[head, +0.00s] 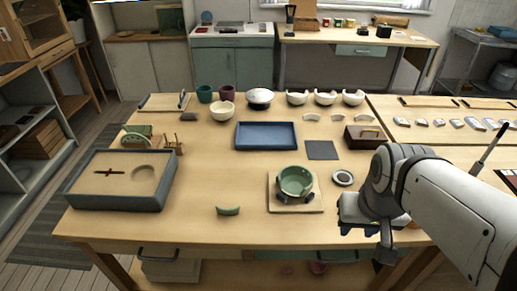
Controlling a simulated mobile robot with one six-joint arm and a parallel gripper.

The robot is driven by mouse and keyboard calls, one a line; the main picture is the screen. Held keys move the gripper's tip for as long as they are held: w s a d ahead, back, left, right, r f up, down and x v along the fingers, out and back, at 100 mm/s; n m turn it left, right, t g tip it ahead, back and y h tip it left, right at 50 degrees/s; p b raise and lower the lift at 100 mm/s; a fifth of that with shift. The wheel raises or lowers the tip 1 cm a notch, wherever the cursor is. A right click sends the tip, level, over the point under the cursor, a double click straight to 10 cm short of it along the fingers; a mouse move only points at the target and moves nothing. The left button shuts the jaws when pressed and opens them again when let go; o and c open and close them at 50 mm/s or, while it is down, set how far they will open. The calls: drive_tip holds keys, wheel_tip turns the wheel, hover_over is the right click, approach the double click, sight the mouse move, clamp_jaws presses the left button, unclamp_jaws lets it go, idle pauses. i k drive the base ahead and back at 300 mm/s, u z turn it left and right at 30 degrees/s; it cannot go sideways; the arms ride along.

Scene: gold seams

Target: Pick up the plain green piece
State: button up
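A small curved plain green piece (228,211) lies on the wooden table (180,228) near its front edge, left of centre. A green bowl (295,182) stands on a square wooden board (312,206) to the right of the piece, with dark blocks at its base. My gripper (372,232) is over the front right of the table, well right of the green piece and apart from it. My arm and wrist hide its fingertips in part, so its opening does not show clearly.
A grey-rimmed tray (118,206) stands at the left and a blue tray (266,148) at the middle back. A small round dish (342,178) and a dark square mat (321,150) lie right of centre. Several bowls line the back. The table around the green piece is clear.

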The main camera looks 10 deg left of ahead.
sight(234, 211)
drive_tip(key=z, duration=2.25)
drive_tip(key=k, duration=2.35)
drive_tip(key=u, duration=1.7)
drive_tip(key=i, duration=1)
drive_tip(key=u, duration=0.1)
